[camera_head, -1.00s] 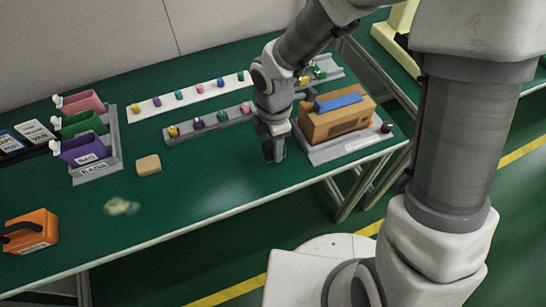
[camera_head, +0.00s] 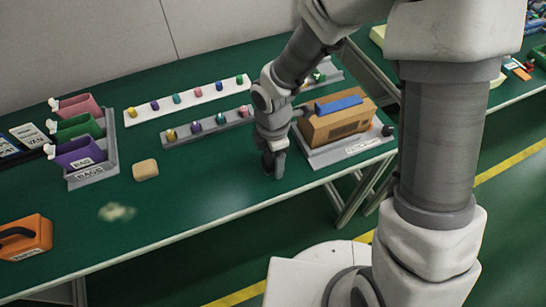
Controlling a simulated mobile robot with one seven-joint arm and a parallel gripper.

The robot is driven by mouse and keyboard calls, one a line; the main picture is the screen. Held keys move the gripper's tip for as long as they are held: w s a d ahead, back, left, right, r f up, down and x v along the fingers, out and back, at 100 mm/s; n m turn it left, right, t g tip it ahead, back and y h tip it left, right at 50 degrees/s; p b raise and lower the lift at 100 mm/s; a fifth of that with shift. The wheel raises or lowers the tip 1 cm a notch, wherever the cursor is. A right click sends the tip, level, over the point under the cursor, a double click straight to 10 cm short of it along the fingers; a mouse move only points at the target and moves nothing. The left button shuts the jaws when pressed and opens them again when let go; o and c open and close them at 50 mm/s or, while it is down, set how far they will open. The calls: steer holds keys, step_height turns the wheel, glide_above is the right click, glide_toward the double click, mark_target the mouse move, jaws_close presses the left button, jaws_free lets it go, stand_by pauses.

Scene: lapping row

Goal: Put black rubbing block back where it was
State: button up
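My gripper (camera_head: 274,166) points down low over the green bench (camera_head: 215,207), left of the tan machine box. Its dark fingers are small and seen from the side, so I cannot tell whether they are open or hold something. I cannot make out a black rubbing block for certain; it may be hidden at the fingers. A tan block (camera_head: 145,169) lies alone on the bench, well left of my gripper. An orange block with a black handle (camera_head: 26,237) sits at the front left.
The tan box (camera_head: 336,122) with a blue top stands on a grey base to the right, close to my gripper. Two strips of coloured pegs (camera_head: 188,100) lie behind. Pink, green and purple bins (camera_head: 80,152) stand left. A pale smear (camera_head: 116,212) marks the front bench.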

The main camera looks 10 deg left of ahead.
steer(key=shift+r, duration=0.1)
step_height(320, 180, up, 12)
steer(key=p, duration=0.4)
steer(key=shift+r, duration=0.15)
steer(key=s+d+r+m+t, duration=0.2)
steer(key=s+d+r+m, duration=0.2)
steer(key=d+r+m, duration=0.5)
steer(key=s+d+r+m+t, duration=0.3)
steer(key=d+r+m, duration=0.6)
steer(key=m, duration=0.6)
steer(key=shift+s+d+r+t, duration=0.35)
steer(key=shift+s+d, duration=0.25)
steer(key=shift+d, duration=0.45)
steer(key=shift+r, duration=0.15)
step_height(320, 180, up, 6)
steer(key=p, duration=0.6)
